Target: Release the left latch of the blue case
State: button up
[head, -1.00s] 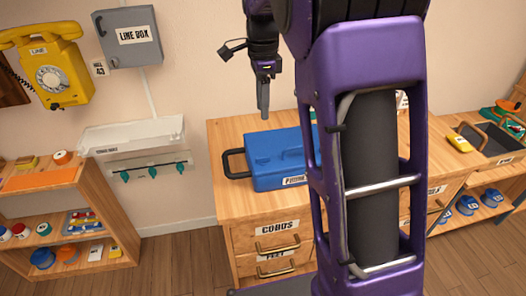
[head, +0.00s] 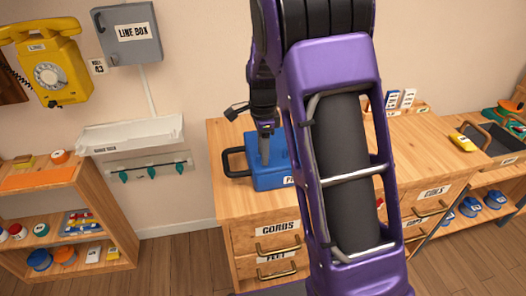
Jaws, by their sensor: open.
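The blue case (head: 270,176) lies on the wooden cabinet top, with its dark handle (head: 233,162) sticking out to the left. My purple arm covers the right part of the case and most of its label. My gripper (head: 264,160) points down over the left part of the case, with its fingertips at or just above the lid; I cannot tell if they touch. The fingers show nearly edge-on, with nothing seen between them. I cannot make out the left latch in this view.
The cabinet top (head: 222,134) is bare behind the case. Drawers (head: 264,236) are below it. A white wall tray (head: 130,134) and a shelf unit (head: 95,195) stand to the left. A yellow phone (head: 50,70) and a grey line box (head: 128,32) hang on the wall.

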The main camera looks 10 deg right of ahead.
grip_shut()
jog(key=shift+n, duration=0.3)
dwell(0.3)
jog(key=n+p, duration=0.1)
jog(key=n, duration=0.2)
jog(key=shift+r, duration=0.1)
jog(key=n, duration=0.5)
jog(key=shift+p, duration=0.4)
jog(key=n, duration=0.4)
jog(key=shift+n+p, duration=0.3)
jog(key=n, duration=0.4)
jog(key=shift+n, duration=0.3)
